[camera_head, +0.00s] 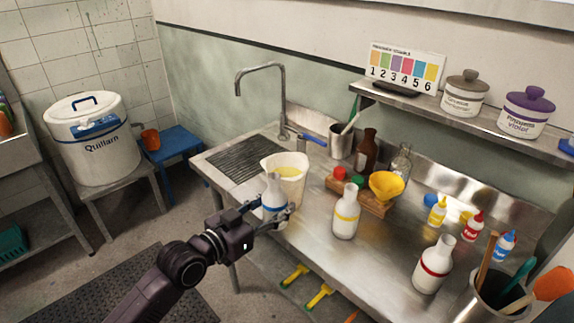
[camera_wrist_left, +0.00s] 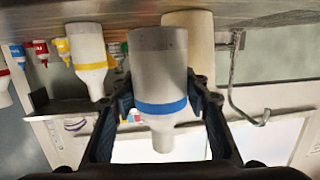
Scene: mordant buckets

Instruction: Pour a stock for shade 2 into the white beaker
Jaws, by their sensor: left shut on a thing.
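My left gripper (camera_head: 270,214) is shut on the blue-banded white bottle (camera_head: 273,190), which is upright at the counter's front edge. The bottle also shows in the left wrist view (camera_wrist_left: 160,65), inverted like the whole picture, between the fingers. The white beaker (camera_head: 296,184) stands just behind it, with yellow liquid inside. A yellow-banded white bottle (camera_head: 345,222) and a red-banded one (camera_head: 430,281) stand to the right. The shade card (camera_head: 404,66) on the shelf has colour squares numbered 1 to 6; square 2 looks green. My right gripper is not in view.
A wooden rack (camera_head: 373,208) with a yellow funnel (camera_head: 386,186) stands behind the yellow-banded bottle. Small dropper bottles (camera_head: 472,226) and a tool pot (camera_head: 480,298) are at the right. The tap (camera_head: 282,100) and ribbed drainer (camera_head: 245,160) are at the left.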

